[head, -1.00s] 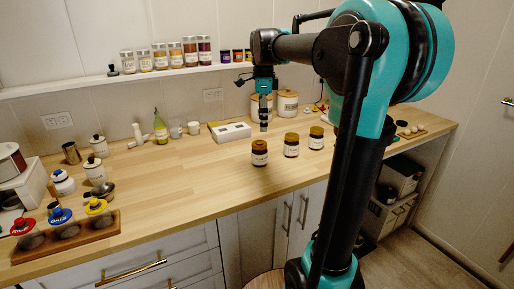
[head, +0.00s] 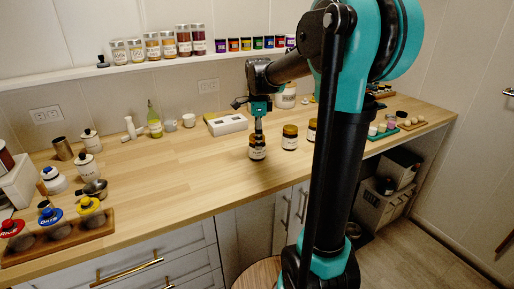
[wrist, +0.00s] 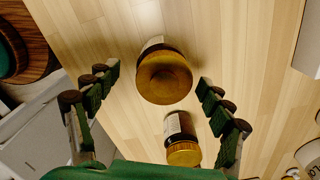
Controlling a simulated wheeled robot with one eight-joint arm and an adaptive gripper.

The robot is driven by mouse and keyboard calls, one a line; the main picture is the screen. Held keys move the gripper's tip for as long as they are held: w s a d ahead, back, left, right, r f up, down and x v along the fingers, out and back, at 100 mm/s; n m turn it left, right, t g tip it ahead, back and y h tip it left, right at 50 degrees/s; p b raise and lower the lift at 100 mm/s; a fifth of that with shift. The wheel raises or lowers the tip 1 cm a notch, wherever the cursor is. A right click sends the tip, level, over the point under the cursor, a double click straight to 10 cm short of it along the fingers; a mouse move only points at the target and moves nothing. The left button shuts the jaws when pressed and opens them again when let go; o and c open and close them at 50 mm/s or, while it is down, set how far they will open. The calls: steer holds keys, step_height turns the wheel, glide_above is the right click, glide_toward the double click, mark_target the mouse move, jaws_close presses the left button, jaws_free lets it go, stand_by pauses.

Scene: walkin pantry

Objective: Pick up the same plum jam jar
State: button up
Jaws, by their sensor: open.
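Three dark jars with amber-gold lids and pale labels stand in a row on the wooden counter. The label text is too small to read, so I cannot tell the plum jam by name. My gripper (head: 258,130) points down just above the left jar (head: 257,151), at its lid. The middle jar (head: 290,139) and the right jar (head: 312,133), partly behind my arm, stand apart to the right. In the wrist view my open gripper (wrist: 158,77) has one jar (wrist: 164,77) between its fingertips, and a second jar (wrist: 181,140) shows nearer the palm.
The counter (head: 180,175) is clear left of the jars. A white box (head: 227,124) and a white canister (head: 285,98) stand behind. A wooden rack (head: 62,233) with coloured-lidded pots is front left. Spice jars line the shelf (head: 150,67) above.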

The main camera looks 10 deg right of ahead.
steer(key=shift+w+a+f, duration=0.1)
steer(key=shift+f, duration=1.3)
steer(key=shift+w+a+f, duration=0.1)
steer(key=shift+f, duration=1.25)
steer(key=c, duration=1.6)
